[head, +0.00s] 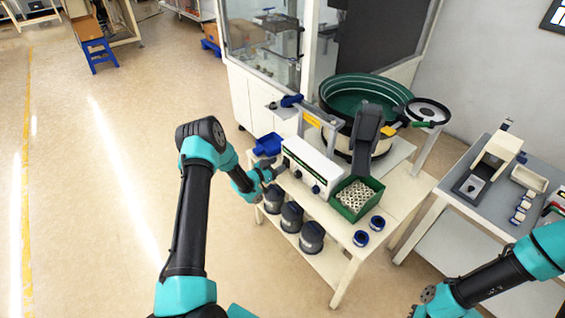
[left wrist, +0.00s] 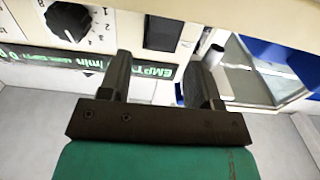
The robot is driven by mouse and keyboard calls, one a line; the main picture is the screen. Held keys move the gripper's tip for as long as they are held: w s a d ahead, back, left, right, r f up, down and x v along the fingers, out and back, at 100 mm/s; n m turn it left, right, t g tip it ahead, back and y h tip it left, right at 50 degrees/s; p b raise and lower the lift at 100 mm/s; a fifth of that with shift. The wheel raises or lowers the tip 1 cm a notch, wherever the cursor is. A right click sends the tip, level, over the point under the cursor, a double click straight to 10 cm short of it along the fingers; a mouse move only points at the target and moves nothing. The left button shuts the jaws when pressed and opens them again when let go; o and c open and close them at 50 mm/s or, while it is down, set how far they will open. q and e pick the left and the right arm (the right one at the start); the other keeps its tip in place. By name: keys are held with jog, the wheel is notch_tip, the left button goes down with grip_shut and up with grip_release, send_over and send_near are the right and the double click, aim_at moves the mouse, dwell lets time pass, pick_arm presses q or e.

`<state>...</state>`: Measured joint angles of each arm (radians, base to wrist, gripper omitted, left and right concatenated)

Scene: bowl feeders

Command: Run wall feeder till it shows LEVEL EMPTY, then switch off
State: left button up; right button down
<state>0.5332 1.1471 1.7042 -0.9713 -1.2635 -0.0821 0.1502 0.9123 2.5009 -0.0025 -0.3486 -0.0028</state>
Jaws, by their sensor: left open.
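The wall feeder's green bowl (head: 345,103) stands on the cream table. Its white control box (head: 308,163) sits at the table's left front. My left gripper (head: 268,173) is at the box's left end, open. In the left wrist view, its fingers (left wrist: 157,65) are apart with nothing between them, by the box's front. A black switch (left wrist: 163,33) lies just beyond the gap. A numbered black dial (left wrist: 69,21) is at the upper left. A display strip (left wrist: 55,66) shows green letters including EMPT and /min, partly hidden by a finger. My right gripper's fingers are out of frame at the bottom.
A green bin (head: 351,212) of pale parts stands below a dark chute (head: 366,125). Two blue rings (head: 361,238) lie at the table's front corner. A blue scoop (head: 267,144) is behind my left gripper. A grey side table (head: 472,212) stands at right. Floor at left is clear.

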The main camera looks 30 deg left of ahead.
aim_at(286, 160)
pick_arm(q)
jog(key=shift+x, duration=1.7)
